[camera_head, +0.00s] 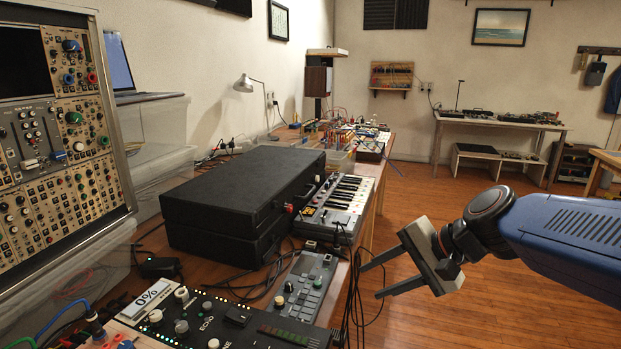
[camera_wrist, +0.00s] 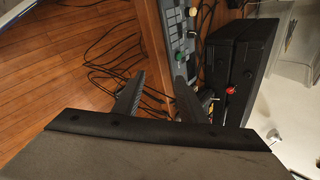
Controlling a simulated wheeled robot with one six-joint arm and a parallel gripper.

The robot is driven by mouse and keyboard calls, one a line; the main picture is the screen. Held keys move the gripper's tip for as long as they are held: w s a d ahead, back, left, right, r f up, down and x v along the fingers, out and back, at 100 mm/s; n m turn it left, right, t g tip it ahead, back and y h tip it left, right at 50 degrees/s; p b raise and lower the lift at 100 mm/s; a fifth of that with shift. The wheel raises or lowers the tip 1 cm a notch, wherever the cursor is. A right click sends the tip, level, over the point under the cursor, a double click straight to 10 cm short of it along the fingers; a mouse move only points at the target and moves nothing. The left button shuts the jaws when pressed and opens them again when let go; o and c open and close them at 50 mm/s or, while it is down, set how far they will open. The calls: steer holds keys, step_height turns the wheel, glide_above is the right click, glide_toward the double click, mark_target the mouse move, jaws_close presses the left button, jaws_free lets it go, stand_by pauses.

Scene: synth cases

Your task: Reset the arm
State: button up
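My blue arm (camera_head: 570,235) reaches in from the right in the head view. My gripper (camera_head: 370,278) points left, its two grey fingers apart with nothing between them. It hangs over the floor, just off the table's front edge and near the dangling black cables. In the wrist view my gripper (camera_wrist: 158,98) also shows its two dark fingers spread and empty, with cables and floor behind them. No held object shows in either view.
A long wooden table (camera_head: 150,245) at the left bears a black case (camera_head: 235,190), a small keyboard (camera_head: 338,205), a grey controller (camera_head: 305,285) and a modular synth rack (camera_head: 60,140). Loose black cables (camera_head: 352,300) hang off its edge. The wooden floor (camera_head: 420,170) is open beyond my gripper.

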steer(key=s+d+f+n+h, duration=0.3)
steer(key=s+d+n, duration=0.1)
steer(key=s+d, duration=0.2)
steer(key=s+d+f+n+h, duration=0.4)
steer(key=s+d, duration=0.3)
steer(key=d, duration=0.1)
steer(key=shift+s+d+n+h, duration=0.25)
steer(key=shift+s+n+h, duration=0.05)
steer(key=shift+w+f, duration=0.1)
stand_by(0.6)
